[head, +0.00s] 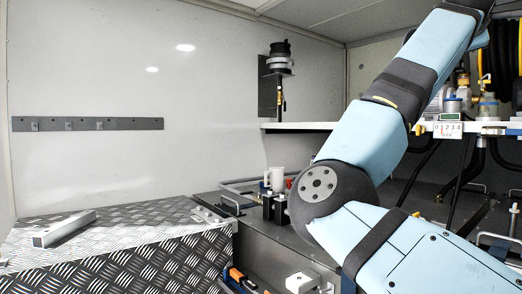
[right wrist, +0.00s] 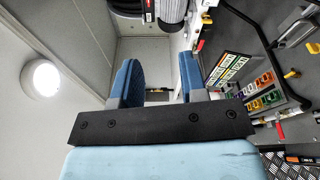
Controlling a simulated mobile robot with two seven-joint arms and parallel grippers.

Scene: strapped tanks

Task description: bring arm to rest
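My right arm fills the right side of the head view, bent at a dark grey elbow, with its upper end leaving the top right edge. Its gripper is outside the head view. In the right wrist view my right gripper (right wrist: 162,78) shows two blue fingers with a clear gap between them. Nothing is between the fingers; pale wall and ceiling show through the gap. My left arm and left gripper are in neither view.
A diamond-plate box (head: 150,262) carries a white bar (head: 64,229) at left. A hook rail (head: 88,124) is on the bare wall. A white shelf (head: 300,127) runs behind my arm. A white block (head: 300,283) lies low. A round lamp (right wrist: 40,78) is at the wrist view's left.

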